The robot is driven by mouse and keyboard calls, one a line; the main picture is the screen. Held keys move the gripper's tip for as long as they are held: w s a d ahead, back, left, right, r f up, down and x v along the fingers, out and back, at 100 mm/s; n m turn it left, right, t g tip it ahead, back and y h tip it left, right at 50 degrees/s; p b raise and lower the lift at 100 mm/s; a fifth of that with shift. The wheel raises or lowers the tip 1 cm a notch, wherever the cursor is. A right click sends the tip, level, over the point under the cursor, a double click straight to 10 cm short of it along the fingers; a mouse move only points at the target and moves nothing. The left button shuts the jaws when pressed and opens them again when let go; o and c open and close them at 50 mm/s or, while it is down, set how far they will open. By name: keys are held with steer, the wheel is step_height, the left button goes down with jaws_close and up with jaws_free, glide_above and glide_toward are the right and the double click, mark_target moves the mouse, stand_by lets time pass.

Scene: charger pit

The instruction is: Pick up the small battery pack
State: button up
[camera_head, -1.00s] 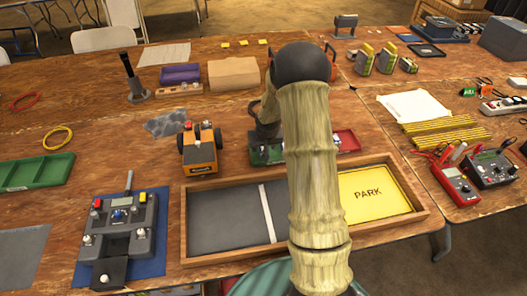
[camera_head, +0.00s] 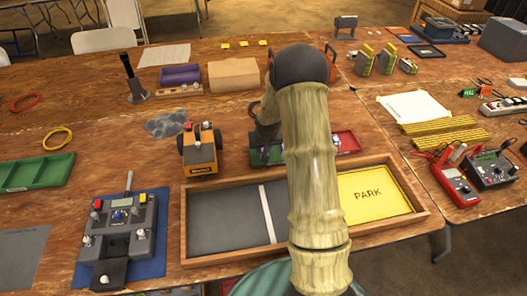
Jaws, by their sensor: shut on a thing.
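My arm rises through the middle of the head view, bends at a dark elbow and drops behind itself. My gripper (camera_head: 264,152) is at its far end, low over a green tray (camera_head: 256,160) behind the framed board. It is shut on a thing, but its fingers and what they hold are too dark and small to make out. I cannot identify the small battery pack for certain. Several yellow-and-grey packs stand at the back right; the smallest-looking one (camera_head: 408,65) is well away from my gripper.
A red tray (camera_head: 347,142) adjoins on the right. A wood-framed board (camera_head: 420,216) with a yellow PARK area (camera_head: 372,207) lies in front. An orange wheeled toy (camera_head: 199,157) stands to the left, near a grey controller (camera_head: 117,240). Meters (camera_head: 455,187) lie on the right.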

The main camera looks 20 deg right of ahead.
step_height(320, 180, up, 10)
steer(key=shift+p, duration=0.35)
stand_by(0.8)
